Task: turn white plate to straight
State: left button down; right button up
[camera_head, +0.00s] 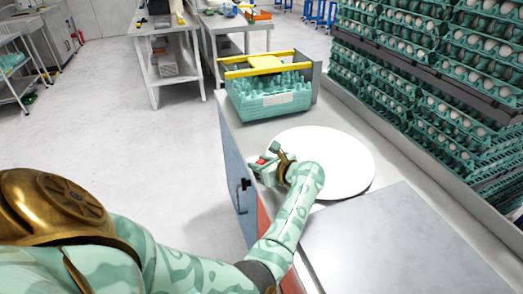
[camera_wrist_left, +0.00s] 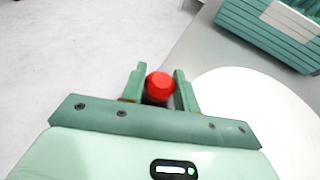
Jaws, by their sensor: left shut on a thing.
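The round white plate (camera_head: 345,160) lies flat on the grey counter, and its edge also shows in the left wrist view (camera_wrist_left: 245,110). My left gripper (camera_head: 262,168) is at the plate's left edge, over the counter's side. In the left wrist view my left gripper (camera_wrist_left: 159,88) is shut on a red knob (camera_wrist_left: 160,85), which sits between its two green fingers. What the knob is fixed to is hidden beneath it. My right gripper is not in view.
A green egg crate (camera_head: 270,97) with yellow bars stands behind the plate. Stacked egg trays (camera_head: 440,80) line the right side. A grey metal surface (camera_head: 400,245) lies in front of the plate. Open floor (camera_head: 130,140) is at left.

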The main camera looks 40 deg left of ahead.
pick_arm(q)
jog(key=shift+d, duration=0.1)
jog(key=shift+f, duration=0.1)
dwell(0.3)
jog(key=c, duration=1.1)
grip_release()
jog(key=shift+s+d, duration=0.1)
jog(key=shift+d, duration=0.05)
